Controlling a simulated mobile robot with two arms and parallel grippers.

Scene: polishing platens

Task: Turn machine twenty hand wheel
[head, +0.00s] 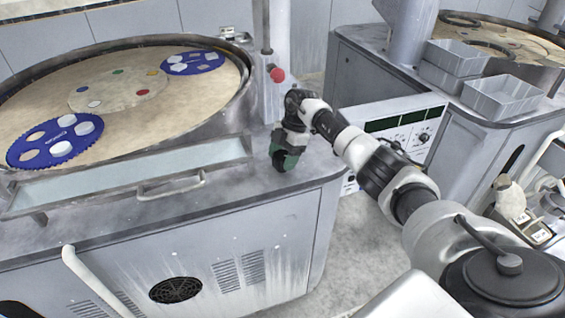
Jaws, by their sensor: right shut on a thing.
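My right gripper (284,157) reaches in from the right and points down at the right front corner of the near polishing machine (265,207). It is shut on a small dark part at the machine's top edge, which appears to be the hand wheel. The gripper's dark and green parts cover most of it, so its rim and angle cannot be made out. My left gripper is not in view.
A round platen (178,105) with blue carriers (54,138) fills the machine's top. A red knob (277,75) stands on a post behind the gripper. A control panel (402,128) and grey bins (502,97) are to the right. Floor shows between the machines.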

